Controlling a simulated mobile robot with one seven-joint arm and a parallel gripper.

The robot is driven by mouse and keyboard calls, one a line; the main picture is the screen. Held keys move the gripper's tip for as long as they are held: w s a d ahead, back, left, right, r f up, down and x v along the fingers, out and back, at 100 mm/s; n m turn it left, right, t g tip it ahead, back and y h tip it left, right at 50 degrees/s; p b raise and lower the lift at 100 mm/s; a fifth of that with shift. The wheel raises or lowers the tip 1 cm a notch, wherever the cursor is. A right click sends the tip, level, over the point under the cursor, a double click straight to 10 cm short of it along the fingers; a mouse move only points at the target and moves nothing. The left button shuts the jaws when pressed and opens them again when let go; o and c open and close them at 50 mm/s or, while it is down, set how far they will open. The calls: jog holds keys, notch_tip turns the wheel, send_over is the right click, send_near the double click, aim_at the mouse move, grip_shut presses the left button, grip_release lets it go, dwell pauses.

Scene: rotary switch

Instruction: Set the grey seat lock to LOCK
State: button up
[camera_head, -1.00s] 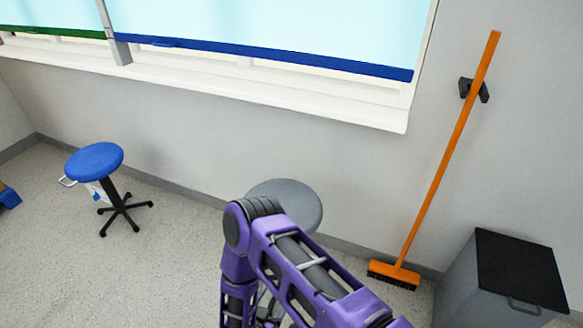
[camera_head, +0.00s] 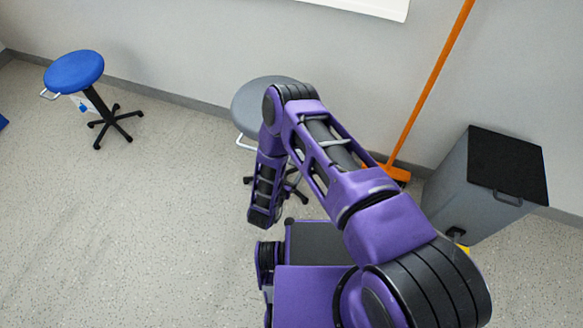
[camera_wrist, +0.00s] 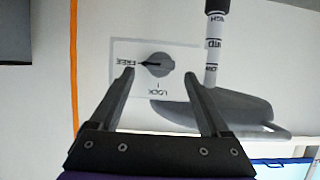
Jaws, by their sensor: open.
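The grey stool (camera_head: 250,100) stands by the wall in the head view, partly behind my arm. In the wrist view its grey seat (camera_wrist: 235,108) and labelled post (camera_wrist: 212,50) appear upside down. A white plate (camera_wrist: 183,48) carries the seat lock, a round grey knob (camera_wrist: 158,66). The plate reads FREE at the left and LOCK below, both inverted. The knob's dark pointer faces FREE. My gripper (camera_wrist: 159,75) is open and empty, its fingertips on either side of the knob in the picture. Contact cannot be told. The head view does not clearly show my gripper.
A blue stool (camera_head: 73,70) stands at the left, well apart. An orange broom (camera_head: 432,80) leans on the wall right of the grey stool. A grey bin with a black lid (camera_head: 505,165) stands at the right.

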jog(key=shift+x, duration=0.9)
jog(key=shift+c, duration=0.2)
grip_shut()
